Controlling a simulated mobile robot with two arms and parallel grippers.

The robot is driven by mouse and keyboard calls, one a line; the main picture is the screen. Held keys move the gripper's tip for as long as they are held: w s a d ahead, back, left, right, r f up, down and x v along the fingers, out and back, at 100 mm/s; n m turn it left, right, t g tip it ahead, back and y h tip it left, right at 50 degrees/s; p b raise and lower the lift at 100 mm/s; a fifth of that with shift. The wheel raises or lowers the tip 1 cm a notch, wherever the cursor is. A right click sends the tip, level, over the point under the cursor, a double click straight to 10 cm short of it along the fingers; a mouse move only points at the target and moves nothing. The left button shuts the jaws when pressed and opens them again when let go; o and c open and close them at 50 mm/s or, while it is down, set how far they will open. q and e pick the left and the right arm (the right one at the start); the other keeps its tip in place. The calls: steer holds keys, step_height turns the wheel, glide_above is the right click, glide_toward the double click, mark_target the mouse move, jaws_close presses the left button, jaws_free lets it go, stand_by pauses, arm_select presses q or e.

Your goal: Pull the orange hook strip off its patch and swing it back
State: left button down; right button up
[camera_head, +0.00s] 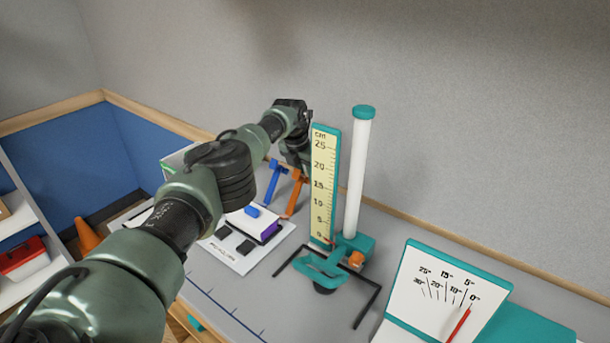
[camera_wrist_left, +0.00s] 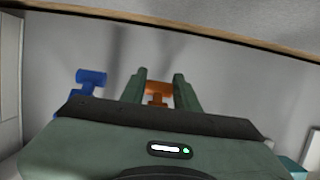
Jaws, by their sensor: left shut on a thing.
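The orange hook strip (camera_head: 294,196) stands up at a slant behind the white panel (camera_head: 240,262); its top shows in the left wrist view (camera_wrist_left: 157,89). My left gripper (camera_head: 299,170) has come down over its top end. In the left wrist view the two green fingers (camera_wrist_left: 160,84) stand on either side of the orange top, and the gripper is shut on it. The strip's lower end and the patch under it are not clear. A similar blue strip (camera_head: 272,181) stands to the left, apart from the fingers; it also shows in the left wrist view (camera_wrist_left: 90,78). My right gripper is out of view.
Dark square patches (camera_head: 245,247) lie on the white panel beside a purple-sided block (camera_head: 268,231). A tall ruler (camera_head: 324,185) and a white column (camera_head: 358,175) stand close to the right. A dial board (camera_head: 435,290) is farther right. The grey wall rises behind.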

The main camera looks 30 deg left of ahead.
arm_select(q)
steer(key=shift+w+r, duration=0.25)
steer(key=shift+r, duration=0.2)
steer(key=c, duration=1.2)
jaws_free()
steer(key=shift+o, duration=0.8)
steer(key=shift+f, duration=0.2)
steer(key=shift+r, duration=0.1)
steer(key=shift+p+v, duration=0.65)
steer(key=shift+v, duration=0.4)
steer(key=shift+s+r, duration=0.15)
steer(key=shift+r, duration=0.2)
steer(key=shift+b+v, duration=0.45)
steer(key=shift+v, duration=1.9)
